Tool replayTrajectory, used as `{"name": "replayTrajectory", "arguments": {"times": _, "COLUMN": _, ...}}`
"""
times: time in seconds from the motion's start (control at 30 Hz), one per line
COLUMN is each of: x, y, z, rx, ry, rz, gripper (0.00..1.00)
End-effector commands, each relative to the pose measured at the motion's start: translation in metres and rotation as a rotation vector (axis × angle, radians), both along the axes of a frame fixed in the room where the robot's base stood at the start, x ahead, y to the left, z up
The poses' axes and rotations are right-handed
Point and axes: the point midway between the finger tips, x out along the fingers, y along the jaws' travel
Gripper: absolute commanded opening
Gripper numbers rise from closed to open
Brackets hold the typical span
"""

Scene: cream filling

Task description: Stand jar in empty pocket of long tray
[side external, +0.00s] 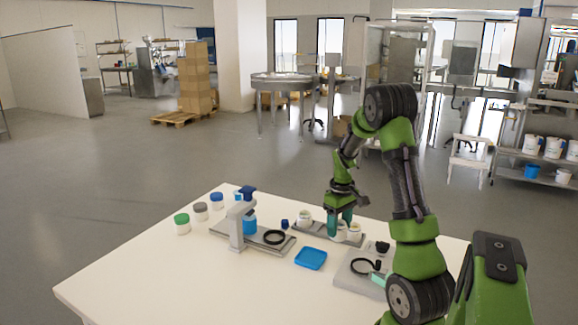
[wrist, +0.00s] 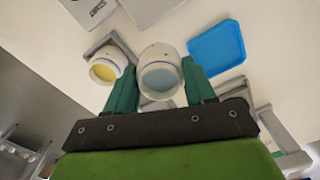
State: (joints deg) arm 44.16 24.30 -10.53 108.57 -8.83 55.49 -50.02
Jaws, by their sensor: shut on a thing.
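My gripper (side external: 339,228) has teal fingers on both sides of a white open jar (wrist: 160,78) and is shut on it. In the wrist view the jar looks upright, with a pale blue-grey inside. The long grey tray (side external: 318,232) lies under the gripper. One white jar (side external: 305,216) stands at its left end and another (side external: 355,230) at its right. In the wrist view a jar with yellow contents (wrist: 103,70) stands in the tray beside the held jar. The fingers hide the held jar's base in the side view, so I cannot tell whether it touches the tray.
A blue square dish (side external: 311,258) lies in front of the long tray. A grey stand with a blue-topped dispenser (side external: 247,215) and a black ring (side external: 274,237) are to the left. Lidded jars (side external: 182,223) stand at the far left. A grey plate (side external: 352,273) lies at right.

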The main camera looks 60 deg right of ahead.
Motion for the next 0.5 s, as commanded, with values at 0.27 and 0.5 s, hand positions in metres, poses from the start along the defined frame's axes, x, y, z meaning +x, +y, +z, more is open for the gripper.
{"name": "replayTrajectory", "arguments": {"times": 0.27, "x": 0.041, "y": -0.053, "z": -0.007, "rx": 0.0, "ry": 0.0, "rz": -0.001, "gripper": 0.22}}
{"name": "replayTrajectory", "arguments": {"times": 0.5, "x": 0.055, "y": -0.072, "z": -0.008, "rx": 0.0, "ry": 0.0, "rz": 0.0, "gripper": 0.22}}
